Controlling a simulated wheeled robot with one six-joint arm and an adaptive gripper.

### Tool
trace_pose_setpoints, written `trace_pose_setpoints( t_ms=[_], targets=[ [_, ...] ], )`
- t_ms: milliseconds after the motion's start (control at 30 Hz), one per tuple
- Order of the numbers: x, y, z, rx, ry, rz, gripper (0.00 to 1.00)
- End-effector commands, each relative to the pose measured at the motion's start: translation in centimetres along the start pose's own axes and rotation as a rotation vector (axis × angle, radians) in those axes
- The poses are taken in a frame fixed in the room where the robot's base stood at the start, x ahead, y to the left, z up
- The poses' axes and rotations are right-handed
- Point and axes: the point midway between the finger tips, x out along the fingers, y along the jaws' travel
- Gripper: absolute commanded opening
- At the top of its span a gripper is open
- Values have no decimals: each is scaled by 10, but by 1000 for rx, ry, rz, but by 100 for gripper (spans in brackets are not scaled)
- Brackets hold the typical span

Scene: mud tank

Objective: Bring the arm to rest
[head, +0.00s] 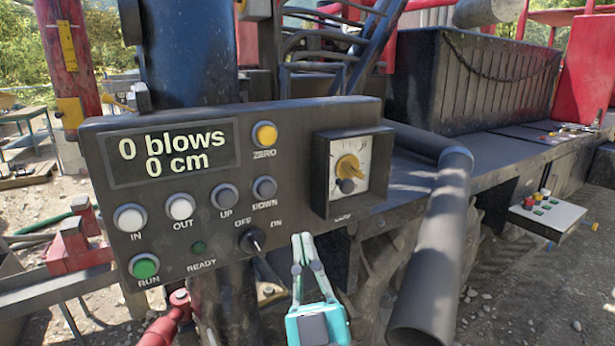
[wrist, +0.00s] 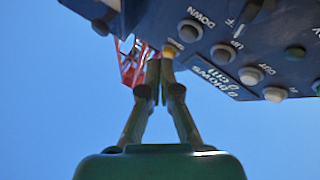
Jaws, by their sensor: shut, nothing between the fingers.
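My gripper (head: 301,238) is teal with thin jointed fingers. In the head view it points up in front of the lower right part of a dark control panel (head: 290,115), right of the OFF/ON knob (head: 252,240). Its fingertips are together with nothing between them. In the wrist view the closed fingertips (wrist: 160,72) show below the yellow button, against the sky. I cannot tell whether they touch the panel. The panel's display (head: 172,152) reads "0 blows" and "0 cm".
The panel carries several buttons, among them yellow ZERO (head: 264,134) and green RUN (head: 144,266), and a yellow-pointer dial (head: 348,168). A thick dark pipe (head: 435,250) stands right of my gripper. A white button box (head: 547,214) is farther right. Open gravel lies at lower right.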

Motion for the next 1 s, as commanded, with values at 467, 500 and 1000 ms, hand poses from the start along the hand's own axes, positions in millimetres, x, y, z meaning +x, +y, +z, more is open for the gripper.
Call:
trace_pose_setpoints(
  t_ms=[467, 500, 1000],
  targets=[
    [-168, 20, 111, 25, -274, -72, 0],
    [-182, 22, 117, 30, -297, -74, 0],
    [-364, 54, 140, 111, -590, -51, 0]
  ],
)
